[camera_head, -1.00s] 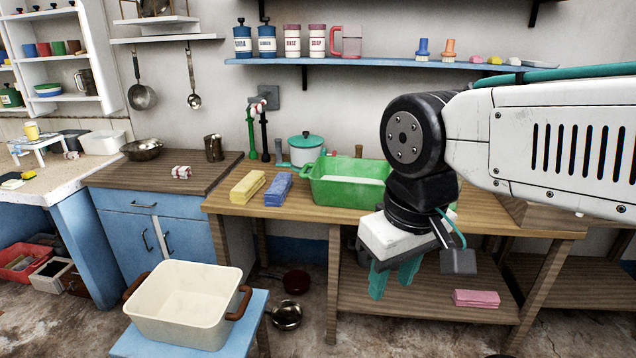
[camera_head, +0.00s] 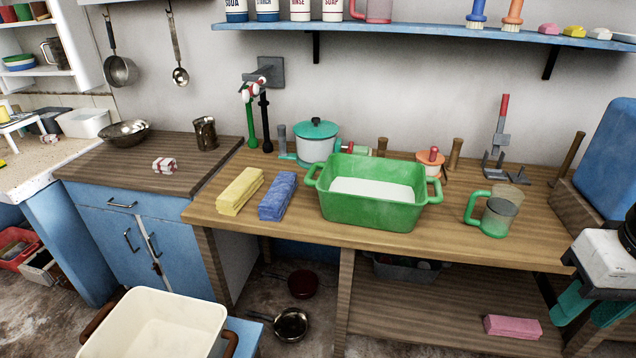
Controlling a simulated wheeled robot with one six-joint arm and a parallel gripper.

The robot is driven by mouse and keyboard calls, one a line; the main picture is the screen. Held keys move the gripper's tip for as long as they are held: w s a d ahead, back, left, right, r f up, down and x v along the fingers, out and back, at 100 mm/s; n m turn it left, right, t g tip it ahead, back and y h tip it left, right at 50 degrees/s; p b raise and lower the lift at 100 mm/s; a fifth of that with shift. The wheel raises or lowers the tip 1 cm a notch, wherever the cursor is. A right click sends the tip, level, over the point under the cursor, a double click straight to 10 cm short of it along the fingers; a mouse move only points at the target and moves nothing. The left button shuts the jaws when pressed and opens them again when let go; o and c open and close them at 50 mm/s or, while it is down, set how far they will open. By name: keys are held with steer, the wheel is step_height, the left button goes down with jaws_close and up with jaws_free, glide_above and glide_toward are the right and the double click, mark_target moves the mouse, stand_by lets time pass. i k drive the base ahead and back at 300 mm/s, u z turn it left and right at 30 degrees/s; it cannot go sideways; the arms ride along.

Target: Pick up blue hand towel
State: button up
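The blue hand towel (camera_head: 278,196) lies folded on the wooden bench, left of the green basin (camera_head: 372,206) and right of a folded yellow towel (camera_head: 240,191). It is uncovered and in plain view. My gripper (camera_head: 588,312) is at the right edge of the picture, low in front of the bench and far from the blue towel. Its two green fingers point down and stand apart with nothing seen between them. Part of the gripper and the arm is cut off by the picture edge.
A teal-lidded pot (camera_head: 315,142) stands behind the blue towel. A cream tub (camera_head: 165,325) is in front. A shelf (camera_head: 420,32) crosses above the bench.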

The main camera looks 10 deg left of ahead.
mark_target(272, 207)
steer(key=u, duration=0.3)
steer(key=i, duration=0.95)
steer(key=u, duration=0.75)
